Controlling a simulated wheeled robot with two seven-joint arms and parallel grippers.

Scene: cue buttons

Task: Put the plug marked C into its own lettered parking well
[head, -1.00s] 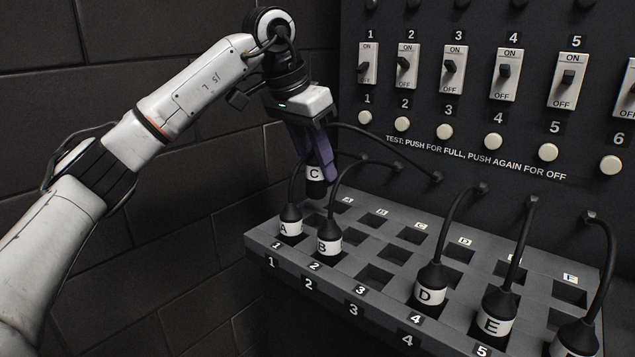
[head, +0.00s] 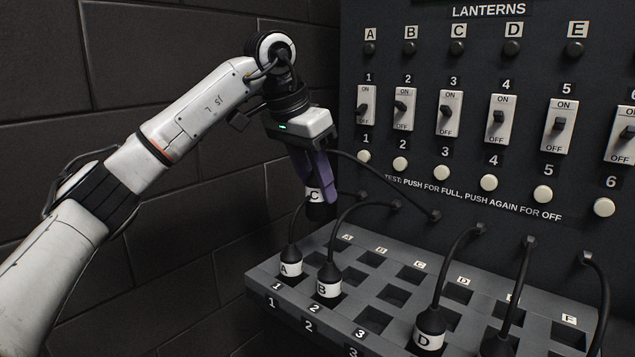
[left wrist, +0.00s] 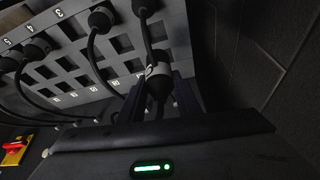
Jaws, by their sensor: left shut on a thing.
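The plug marked C (head: 315,195) hangs upright in my left gripper (head: 318,180), above the back left of the grey well block (head: 262,283). The purple fingers are shut on it, and its dark lower end is clear of the block. In the left wrist view the plug (left wrist: 157,75) shows between the fingers (left wrist: 158,95). The well lettered C (head: 410,273) is in the back row, right of the wells lettered A and B, and looks empty. My right gripper is not in view.
Plug A (head: 290,268) and plug B (head: 328,288) stand in the front row at the left. Plug D (head: 430,337) stands further right. Black cables arch from the plugs to the panel, which carries switches and round buttons (head: 489,183).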

